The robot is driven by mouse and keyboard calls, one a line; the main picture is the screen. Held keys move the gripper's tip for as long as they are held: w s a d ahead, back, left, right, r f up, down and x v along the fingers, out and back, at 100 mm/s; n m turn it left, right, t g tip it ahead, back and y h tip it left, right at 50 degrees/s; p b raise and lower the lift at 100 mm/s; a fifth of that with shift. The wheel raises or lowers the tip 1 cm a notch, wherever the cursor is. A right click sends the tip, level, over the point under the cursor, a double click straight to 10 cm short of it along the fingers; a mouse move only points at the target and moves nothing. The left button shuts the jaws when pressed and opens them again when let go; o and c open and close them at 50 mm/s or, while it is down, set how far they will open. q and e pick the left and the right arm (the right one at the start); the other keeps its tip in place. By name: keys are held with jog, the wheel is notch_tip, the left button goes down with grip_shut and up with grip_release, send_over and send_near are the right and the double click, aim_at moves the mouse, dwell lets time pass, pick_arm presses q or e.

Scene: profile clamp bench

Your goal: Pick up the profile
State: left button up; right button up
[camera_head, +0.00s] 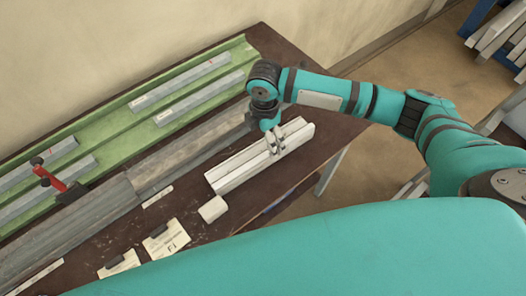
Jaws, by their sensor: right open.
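A pale grooved profile (240,172) lies on the brown bench, running from lower left to upper right in the head view. My right gripper (274,148) points down at the profile, near the middle of its length. Its fingers are open and look to be at or just above the profile's top; I cannot tell whether they touch it. The wrist hides a little of the bench behind the profile. My left gripper is not in view.
A small white block (212,209) lies by the profile's near end. A green tray (122,121) with several grey bars runs along the back. A red-handled clamp (52,177) stands at the left. Tags (167,240) lie in front. Grey rails (190,150) lie behind the profile.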

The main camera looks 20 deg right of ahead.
aim_at(264, 150)
jog(key=shift+f, duration=0.6)
jog(key=shift+f+p, duration=0.35)
jog(key=shift+p, duration=0.05)
notch_tip(264, 150, down, 4)
jog(key=shift+r+p, duration=0.15)
jog(key=shift+p, duration=0.45)
jog(key=shift+f, duration=0.35)
jog(key=shift+c, duration=0.2)
